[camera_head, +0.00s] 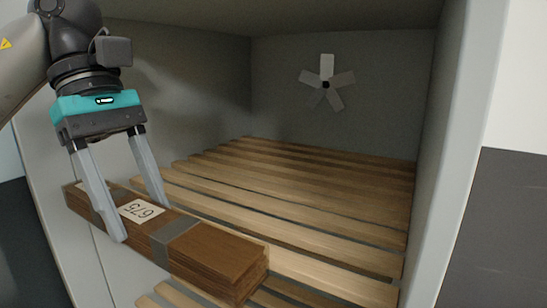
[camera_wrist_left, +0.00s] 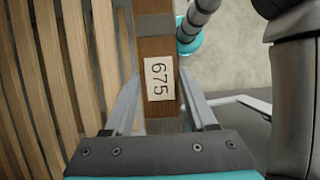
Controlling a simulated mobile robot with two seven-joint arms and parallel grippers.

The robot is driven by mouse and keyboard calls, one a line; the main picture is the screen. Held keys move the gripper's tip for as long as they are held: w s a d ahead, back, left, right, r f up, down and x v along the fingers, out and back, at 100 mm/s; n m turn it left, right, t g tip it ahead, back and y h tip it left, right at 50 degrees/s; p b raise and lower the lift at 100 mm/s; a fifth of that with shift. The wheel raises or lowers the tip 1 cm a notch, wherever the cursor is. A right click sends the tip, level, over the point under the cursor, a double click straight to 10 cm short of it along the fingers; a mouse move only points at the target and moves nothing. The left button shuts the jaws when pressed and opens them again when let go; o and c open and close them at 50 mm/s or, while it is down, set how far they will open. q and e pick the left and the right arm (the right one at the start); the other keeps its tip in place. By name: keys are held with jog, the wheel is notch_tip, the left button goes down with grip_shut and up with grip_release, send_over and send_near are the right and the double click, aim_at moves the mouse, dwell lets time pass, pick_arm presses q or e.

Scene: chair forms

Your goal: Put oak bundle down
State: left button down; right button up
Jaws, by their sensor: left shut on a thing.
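The oak bundle (camera_head: 200,252) is a long brown stack of wood strips with grey bands and a white label reading 675. My left gripper (camera_head: 140,222) is shut on it, one finger on each side near the label. The bundle slants from upper left to lower right over the front part of a slatted wooden shelf (camera_head: 300,190). I cannot tell whether its underside touches the slats. In the left wrist view the bundle (camera_wrist_left: 155,55) lies between the fingers (camera_wrist_left: 165,105), with slats to its left. My right gripper is not recognisable in either view.
The slatted shelf is inside a grey chamber with side walls (camera_head: 195,80) and a fan (camera_head: 326,84) on the back wall. The slats behind the bundle are bare. The chamber's right front edge (camera_head: 445,150) stands upright at the right.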

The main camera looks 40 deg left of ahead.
pick_arm(q)
jog(key=w+p, duration=0.2)
jog(key=w, duration=0.3)
jog(key=w+a+p, duration=0.1)
jog(key=w, duration=0.5)
jog(key=w+p, duration=0.2)
jog(key=w, duration=0.4)
jog(key=shift+a+r+p, duration=0.25)
jog(key=shift+a+p, duration=0.05)
jog(key=shift+w+a+f, duration=0.1)
jog(key=shift+w, duration=0.1)
jog(key=shift+w+f, duration=0.1)
jog(key=shift+f, duration=0.05)
notch_tip(320, 180, down, 3)
jog(key=shift+p, duration=0.35)
jog(key=shift+f, duration=0.15)
pick_arm(e)
notch_tip(320, 180, up, 6)
jog(key=shift+s+d+r, duration=0.2)
jog(key=shift+s+d, duration=0.1)
jog(key=shift+d, duration=0.1)
